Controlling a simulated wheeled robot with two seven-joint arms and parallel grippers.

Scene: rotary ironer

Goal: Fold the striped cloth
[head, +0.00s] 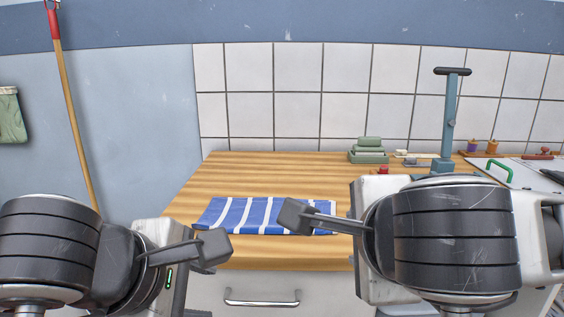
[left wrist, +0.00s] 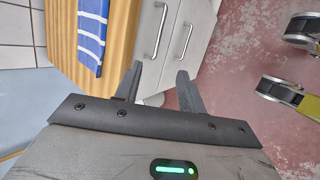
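The striped cloth (head: 240,215), blue with white stripes, lies flat on the wooden worktop (head: 230,175) near its front edge. It also shows in the left wrist view (left wrist: 92,35), at the top left. My left gripper (head: 213,248) is in front of the counter, left of and nearer than the cloth. In the left wrist view its two fingers (left wrist: 160,70) stand apart with nothing between them. My right gripper (head: 295,215) overlaps the cloth's right part in the head view and hides some of it. Only one of its fingers shows clearly, and contact with the cloth cannot be told.
Green stacked boxes (head: 368,153) and a blue-grey upright post with a handle (head: 450,120) stand at the back right. Thread spools (head: 491,146) lie farther right. A drawer handle (head: 262,298) sticks out below the worktop. The worktop behind and left of the cloth is clear.

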